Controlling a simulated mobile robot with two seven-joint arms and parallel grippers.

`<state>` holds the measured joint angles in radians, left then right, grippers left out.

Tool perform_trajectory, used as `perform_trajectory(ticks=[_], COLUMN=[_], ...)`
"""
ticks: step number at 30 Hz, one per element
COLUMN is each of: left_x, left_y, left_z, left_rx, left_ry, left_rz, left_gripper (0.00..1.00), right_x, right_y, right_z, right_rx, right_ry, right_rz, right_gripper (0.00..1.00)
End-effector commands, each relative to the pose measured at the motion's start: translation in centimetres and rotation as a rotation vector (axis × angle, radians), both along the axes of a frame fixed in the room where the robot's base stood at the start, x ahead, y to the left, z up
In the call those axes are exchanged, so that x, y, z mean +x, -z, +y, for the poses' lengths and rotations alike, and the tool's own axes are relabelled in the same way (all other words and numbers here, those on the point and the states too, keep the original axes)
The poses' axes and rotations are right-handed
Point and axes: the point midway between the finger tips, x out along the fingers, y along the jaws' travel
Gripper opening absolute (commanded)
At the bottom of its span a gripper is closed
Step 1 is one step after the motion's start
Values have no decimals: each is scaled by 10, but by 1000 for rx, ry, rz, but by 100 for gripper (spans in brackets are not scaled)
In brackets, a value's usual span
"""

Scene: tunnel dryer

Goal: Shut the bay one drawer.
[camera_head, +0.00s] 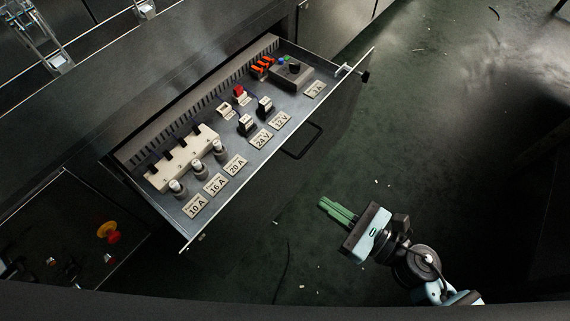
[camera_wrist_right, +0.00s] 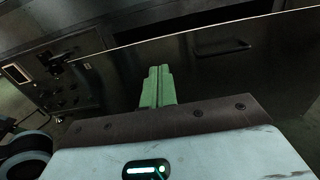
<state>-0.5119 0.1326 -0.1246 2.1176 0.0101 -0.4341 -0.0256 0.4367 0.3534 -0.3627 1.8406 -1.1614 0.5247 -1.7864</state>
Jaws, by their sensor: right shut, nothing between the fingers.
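The bay one drawer (camera_head: 269,175) stands pulled out of the dark cabinet in the head view, its inside in sight. Its front panel (camera_head: 318,130) faces lower right and carries a black bar handle (camera_head: 302,142). In the right wrist view the front panel (camera_wrist_right: 210,75) and its handle (camera_wrist_right: 222,47) lie beyond the fingers. My right gripper (camera_head: 323,204) is shut and empty, with green fingers together, in front of the panel and below the handle in the picture. It also shows in the right wrist view (camera_wrist_right: 158,72). My left gripper is not in view.
The drawer holds fuses, a fuse block (camera_head: 184,157), switches and label plates such as 10 A (camera_head: 195,206). A lower panel with a red and yellow button (camera_head: 109,232) is at left. Dark green floor (camera_head: 420,110) at right is mostly clear, with small scraps.

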Motion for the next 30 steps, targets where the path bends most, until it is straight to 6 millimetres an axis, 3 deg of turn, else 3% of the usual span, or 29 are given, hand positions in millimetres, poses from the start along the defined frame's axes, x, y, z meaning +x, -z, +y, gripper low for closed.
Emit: perform_trajectory(ticks=[8, 24, 30], left_x=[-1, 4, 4], left_y=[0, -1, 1], left_z=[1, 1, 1], left_rx=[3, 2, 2], left_ry=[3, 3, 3], left_rz=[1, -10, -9], left_gripper=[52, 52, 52], right_x=[7, 63, 77], right_y=[0, -1, 0], right_z=[9, 86, 106], right_rx=[1, 2, 2], right_ry=[0, 0, 0], right_rz=[0, 0, 1], right_gripper=[0, 0, 0])
